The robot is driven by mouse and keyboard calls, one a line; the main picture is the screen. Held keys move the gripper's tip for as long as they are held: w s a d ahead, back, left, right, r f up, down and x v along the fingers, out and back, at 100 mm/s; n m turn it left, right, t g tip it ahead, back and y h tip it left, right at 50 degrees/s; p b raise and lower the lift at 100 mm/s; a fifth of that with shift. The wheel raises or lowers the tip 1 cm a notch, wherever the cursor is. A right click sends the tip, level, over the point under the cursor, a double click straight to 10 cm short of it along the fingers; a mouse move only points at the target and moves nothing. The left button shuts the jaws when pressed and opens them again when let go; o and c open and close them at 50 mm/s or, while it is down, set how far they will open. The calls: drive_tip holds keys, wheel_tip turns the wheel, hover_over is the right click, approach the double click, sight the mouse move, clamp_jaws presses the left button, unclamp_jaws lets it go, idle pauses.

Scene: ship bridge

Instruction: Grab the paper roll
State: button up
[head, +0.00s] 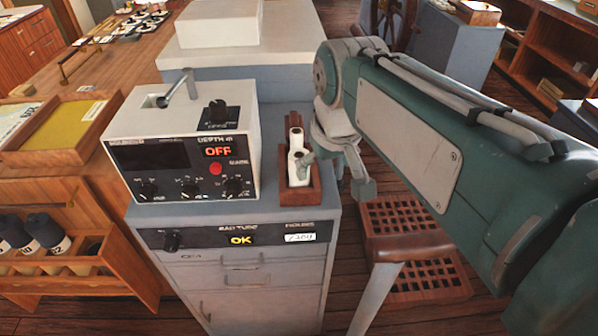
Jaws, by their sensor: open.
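White paper rolls stand in a narrow wooden holder (285,187) at the right edge of the grey cabinet top. The nearer paper roll (298,171) is upright; another white roll (296,139) is just behind it. My gripper (334,177) is open, to the right of the nearer roll.
A depth instrument (183,145) reading "OFF" stands left of the holder on the grey cabinet (250,292). A wooden rack with dark-capped bottles (45,232) is at left.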

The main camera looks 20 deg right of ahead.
sight(299, 155)
drive_tip(key=w+g, duration=0.1)
drive_tip(key=w, duration=0.3)
drive_tip(key=w+n+g, duration=0.1)
drive_tip(key=w, duration=0.2)
drive_tip(key=w+a+r+g, duration=0.1)
drive_tip(key=w, duration=0.3)
drive_tip(key=shift+w+r+n, duration=0.1)
drive_tip(key=shift+w+n, duration=0.2)
drive_tip(key=shift+n, duration=0.1)
wheel_tip(299, 155, down, 11)
drive_tip(key=shift+w+a+r, duration=0.1)
drive_tip(key=shift+a, duration=0.05)
drive_tip(key=c, duration=1.3)
